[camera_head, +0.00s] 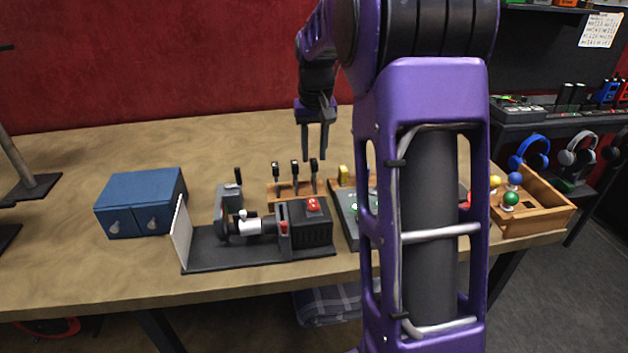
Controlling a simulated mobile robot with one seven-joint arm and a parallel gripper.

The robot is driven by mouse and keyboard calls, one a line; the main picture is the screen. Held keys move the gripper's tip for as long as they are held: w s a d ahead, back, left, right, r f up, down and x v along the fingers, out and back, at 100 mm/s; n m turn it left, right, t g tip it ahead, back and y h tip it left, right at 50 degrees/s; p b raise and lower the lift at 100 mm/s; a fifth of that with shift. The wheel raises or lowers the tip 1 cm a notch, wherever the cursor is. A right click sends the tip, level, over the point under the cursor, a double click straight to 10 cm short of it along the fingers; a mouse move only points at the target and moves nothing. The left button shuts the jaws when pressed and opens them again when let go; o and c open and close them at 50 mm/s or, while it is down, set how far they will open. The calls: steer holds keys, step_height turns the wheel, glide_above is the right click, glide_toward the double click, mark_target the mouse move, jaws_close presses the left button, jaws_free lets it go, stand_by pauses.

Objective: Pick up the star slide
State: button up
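Several upright black pieces with pale marks stand in a wooden rack (290,188) behind the projector-like device; they look like the slides. They are a left slide (276,172), a middle slide (295,174) and a right slide (314,172). Their marks are too small to tell which is the star. My gripper (314,157) points down just above and behind the rack, close to the right slide. Its two fingers are apart with nothing visible between them. Whether it touches a slide cannot be told.
A black device (306,228) with a red button, a lens and a white screen (181,232) stands in front of the rack. A blue drawer box (140,203) is at left. A wooden box with coloured knobs (540,212) is at right. My purple arm hides part of the table.

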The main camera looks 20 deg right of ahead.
mark_target(313, 172)
steer(key=f, duration=0.2)
steer(key=f+b, duration=0.1)
steer(key=f, duration=0.3)
steer(key=shift+w+f, duration=0.25)
steer(key=shift+w, duration=0.05)
jaws_close()
